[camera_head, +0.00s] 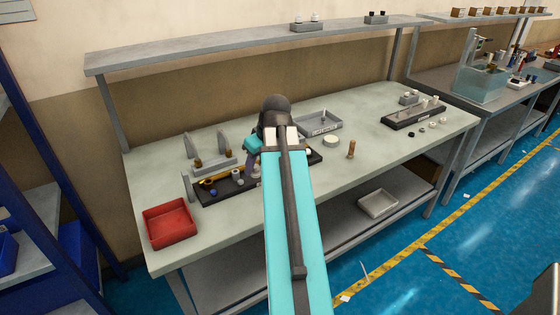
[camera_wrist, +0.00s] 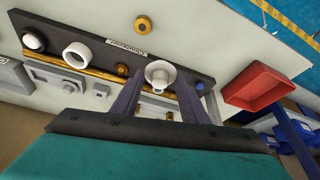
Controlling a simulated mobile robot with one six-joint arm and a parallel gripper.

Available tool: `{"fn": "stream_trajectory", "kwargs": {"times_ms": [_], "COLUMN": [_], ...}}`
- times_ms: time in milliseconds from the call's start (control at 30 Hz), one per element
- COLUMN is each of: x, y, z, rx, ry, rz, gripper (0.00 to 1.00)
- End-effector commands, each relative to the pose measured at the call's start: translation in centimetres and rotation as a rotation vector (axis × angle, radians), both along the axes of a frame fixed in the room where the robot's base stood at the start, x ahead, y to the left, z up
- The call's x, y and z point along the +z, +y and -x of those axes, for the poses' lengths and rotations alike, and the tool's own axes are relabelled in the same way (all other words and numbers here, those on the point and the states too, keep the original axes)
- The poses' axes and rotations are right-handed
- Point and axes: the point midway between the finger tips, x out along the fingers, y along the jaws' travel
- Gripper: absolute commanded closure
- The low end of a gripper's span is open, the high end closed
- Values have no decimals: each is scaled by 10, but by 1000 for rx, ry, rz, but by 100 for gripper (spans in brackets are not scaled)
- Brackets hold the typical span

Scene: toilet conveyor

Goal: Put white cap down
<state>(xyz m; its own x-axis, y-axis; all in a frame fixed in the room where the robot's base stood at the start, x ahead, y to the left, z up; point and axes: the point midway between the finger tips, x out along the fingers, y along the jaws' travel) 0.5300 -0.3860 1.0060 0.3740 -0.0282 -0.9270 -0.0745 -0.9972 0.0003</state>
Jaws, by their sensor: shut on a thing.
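In the wrist view, a white cap (camera_wrist: 160,72), round with a narrower neck, sits between the fingertips of my gripper (camera_wrist: 160,88). The fingers are shut on it. The cap is over or just above the dark strip tray (camera_wrist: 104,53), near its right end; I cannot tell whether it touches. The tray holds a white ring (camera_wrist: 76,55), a brass knob (camera_wrist: 121,69) and a blue piece (camera_wrist: 200,86).
A red bin (camera_head: 170,223) stands at the workbench's front left. A grey tray (camera_head: 319,124), a white disc (camera_head: 331,141) and a brass peg (camera_head: 351,149) are to the right. Metal uprights (camera_head: 190,145) stand behind the strip tray. The bench's front middle is clear.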

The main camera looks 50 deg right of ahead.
Motion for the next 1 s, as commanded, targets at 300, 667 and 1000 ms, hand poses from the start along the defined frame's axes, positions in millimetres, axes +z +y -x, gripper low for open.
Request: {"fn": "stream_trajectory", "kwargs": {"times_ms": [300, 667, 1000], "x": [7, 16, 24], "y": [79, 162, 241], "z": [-39, -80, -117], "rx": [21, 37, 53], "ry": [1, 0, -1], "rz": [0, 1, 1], "gripper": [85, 85, 85]}}
